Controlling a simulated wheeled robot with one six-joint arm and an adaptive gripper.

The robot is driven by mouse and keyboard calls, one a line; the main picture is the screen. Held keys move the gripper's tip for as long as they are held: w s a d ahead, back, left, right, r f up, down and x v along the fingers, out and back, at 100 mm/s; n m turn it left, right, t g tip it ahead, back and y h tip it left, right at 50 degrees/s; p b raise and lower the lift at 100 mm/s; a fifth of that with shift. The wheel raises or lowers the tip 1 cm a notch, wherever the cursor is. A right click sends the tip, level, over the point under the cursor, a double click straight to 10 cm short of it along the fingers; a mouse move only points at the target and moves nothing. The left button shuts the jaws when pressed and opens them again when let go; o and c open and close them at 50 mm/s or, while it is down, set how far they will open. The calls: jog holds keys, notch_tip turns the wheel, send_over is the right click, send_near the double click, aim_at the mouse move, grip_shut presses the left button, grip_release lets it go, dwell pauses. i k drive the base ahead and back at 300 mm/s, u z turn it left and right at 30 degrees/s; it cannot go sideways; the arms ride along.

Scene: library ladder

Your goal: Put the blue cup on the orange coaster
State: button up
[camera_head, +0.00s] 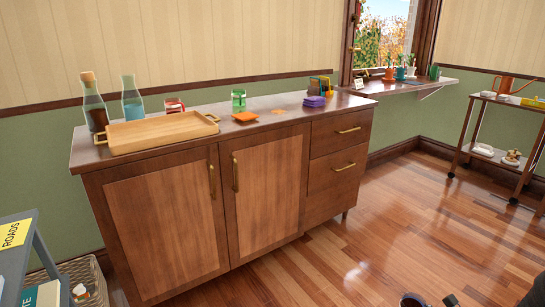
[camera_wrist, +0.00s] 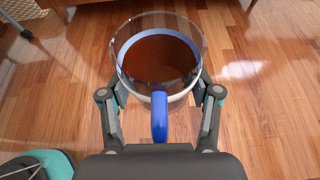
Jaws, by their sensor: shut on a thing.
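The blue cup (camera_wrist: 159,115) is in my gripper (camera_wrist: 160,105), with its blue handle toward the wrist camera. Its rim looks clear, with a blue band inside and a brown interior. The fingers are shut on its two sides, with wooden floor below. In the head view, the cup (camera_head: 412,300) shows only partly at the bottom edge, with my gripper (camera_head: 451,300) beside it. I cannot tell for certain which is the coaster.
The wooden cabinet (camera_head: 205,205) holds a tray (camera_head: 160,131), bottles (camera_head: 132,101), a green glass (camera_head: 238,100) and a purple stack (camera_head: 315,101). A windowsill shelf (camera_head: 415,83) and a cart (camera_head: 500,130) stand to the right. The floor before the cabinet (camera_head: 340,260) is clear.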

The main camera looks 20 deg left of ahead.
aim_at(244, 115)
jog(key=k, duration=0.15)
jog(key=u, duration=1.8)
jog(key=i, duration=0.2)
jog(key=z, duration=0.1)
